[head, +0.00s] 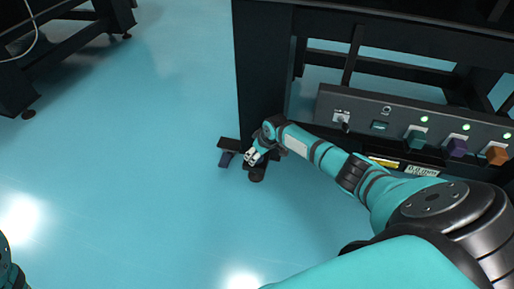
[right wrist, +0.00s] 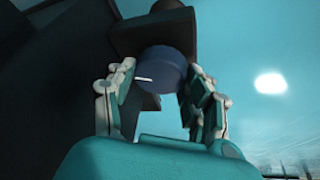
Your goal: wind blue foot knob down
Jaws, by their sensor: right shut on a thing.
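The blue foot knob (right wrist: 162,68) shows in the right wrist view as a dark blue round piece with a white mark on its side. It sits under the black foot structure (right wrist: 150,35). My right gripper (right wrist: 160,88) has a finger on each side of the knob and is shut on it. In the head view my right gripper (head: 251,157) is low at the base of the black table leg (head: 262,75); it and the foot parts hide most of the knob there. My left gripper is out of view.
A grey control panel (head: 362,118) with coloured knobs and green lights is at the right. The teal floor (head: 130,190) is open at left.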

